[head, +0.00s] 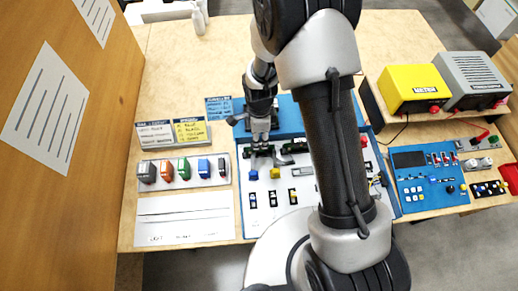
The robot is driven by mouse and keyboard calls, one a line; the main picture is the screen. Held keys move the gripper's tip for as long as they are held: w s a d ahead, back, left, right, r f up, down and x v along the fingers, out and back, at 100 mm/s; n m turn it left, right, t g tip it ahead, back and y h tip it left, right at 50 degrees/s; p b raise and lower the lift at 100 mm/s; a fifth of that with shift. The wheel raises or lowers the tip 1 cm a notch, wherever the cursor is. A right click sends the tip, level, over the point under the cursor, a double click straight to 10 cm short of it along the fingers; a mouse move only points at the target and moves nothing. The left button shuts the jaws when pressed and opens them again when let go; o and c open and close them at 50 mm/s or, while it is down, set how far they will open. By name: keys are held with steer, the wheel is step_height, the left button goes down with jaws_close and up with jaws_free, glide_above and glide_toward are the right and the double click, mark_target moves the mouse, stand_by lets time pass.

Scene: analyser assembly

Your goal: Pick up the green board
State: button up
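My gripper (268,163) hangs over the white panel of the blue-edged analyser unit (242,185), with its dark fingers spread apart and nothing visible between them. A dark green strip (295,147), which looks like the green board, lies at the panel's back, right by the fingers. The gripper covers part of it, and I cannot tell whether they touch. My arm hides the middle and right of the unit.
Left of the unit are a row of coloured pieces (184,169), small label cards (155,133) and a white sheet (184,218). To the right are a blue circuit panel (430,178), a yellow meter (411,88) and a grey box (472,78). A wooden partition stands at far left.

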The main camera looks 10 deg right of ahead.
step_height(320, 180, down, 6)
steer(key=shift+w+a+r+b, duration=0.1)
steer(key=shift+w+b, duration=0.05)
steer(key=shift+b, duration=0.6)
steer(key=shift+c, duration=0.3)
jaws_close()
